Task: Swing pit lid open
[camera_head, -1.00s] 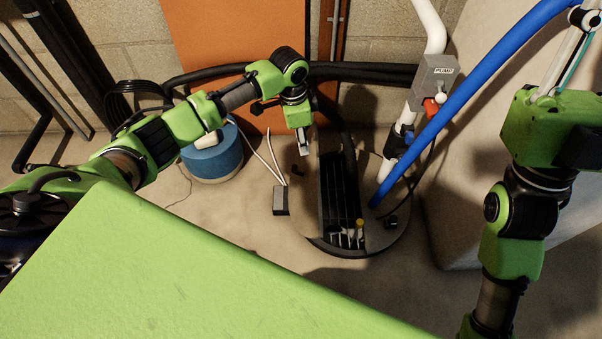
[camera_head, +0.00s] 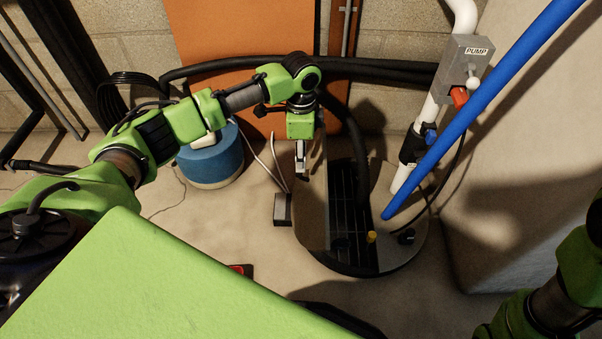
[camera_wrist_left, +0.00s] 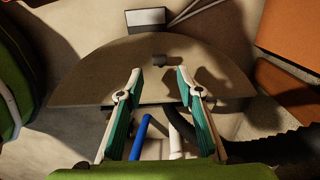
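The round pit (camera_head: 352,215) is in the floor at the centre of the head view, with a dark slot across its middle. A flat beige lid section (camera_head: 313,222) lies at its left side. In the left wrist view this lid section (camera_wrist_left: 100,75) is a half-disc with a small black handle (camera_wrist_left: 159,58). My left gripper (camera_head: 302,172) points down over the lid section, close to the handle. In the left wrist view its fingers (camera_wrist_left: 159,76) are apart, with nothing between them; contact with the handle cannot be told. My right gripper is out of view.
A pump switch box (camera_head: 463,62) is above. A small grey box (camera_head: 282,209) and a blue tank (camera_head: 211,158) stand left of the pit. A yellow cap (camera_head: 371,237) shows by the slot.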

